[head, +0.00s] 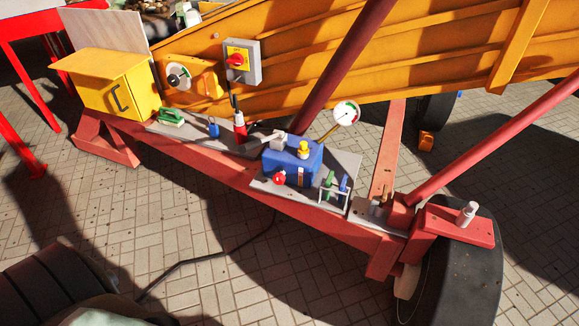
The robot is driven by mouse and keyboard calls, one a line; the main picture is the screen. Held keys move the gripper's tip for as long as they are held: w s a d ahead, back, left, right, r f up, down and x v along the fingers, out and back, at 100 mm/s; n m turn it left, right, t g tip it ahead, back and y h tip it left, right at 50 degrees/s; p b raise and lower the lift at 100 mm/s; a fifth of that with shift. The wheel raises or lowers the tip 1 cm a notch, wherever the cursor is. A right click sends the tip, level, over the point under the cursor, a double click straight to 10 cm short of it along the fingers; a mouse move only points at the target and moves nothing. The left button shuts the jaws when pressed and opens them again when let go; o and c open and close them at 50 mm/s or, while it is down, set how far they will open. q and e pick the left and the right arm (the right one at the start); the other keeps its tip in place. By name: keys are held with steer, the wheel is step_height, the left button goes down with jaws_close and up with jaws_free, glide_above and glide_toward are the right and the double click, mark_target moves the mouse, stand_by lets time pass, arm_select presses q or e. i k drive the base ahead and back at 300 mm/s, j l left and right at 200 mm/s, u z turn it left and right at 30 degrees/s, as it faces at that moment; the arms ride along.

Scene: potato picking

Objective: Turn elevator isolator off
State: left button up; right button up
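The elevator isolator is a grey box (254,70) with a yellow plate and a red rotary knob (236,60). It is mounted on the side of the orange elevator frame (330,80), above the red chassis beam, left of the view's middle. The knob's front faces the camera and nothing covers it. It is too small to tell which position the knob is set to. Neither of my grippers shows in the head view, and nothing touches the isolator.
A yellow box (105,92) stands left of the isolator. Below are a red-and-black lever (240,128), a blue hydraulic tank (293,164) and a gauge (346,113). A dark red strut (345,70) slants up at right. Paved floor (220,270) lies in front, with a black cable.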

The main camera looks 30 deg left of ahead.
mark_target(236, 59)
steer(key=u, duration=1.3)
steer(key=i+j+z, duration=0.25)
steer(key=i+j, duration=0.35)
steer(key=i+j+z, duration=0.3)
steer(key=i+j, duration=0.4)
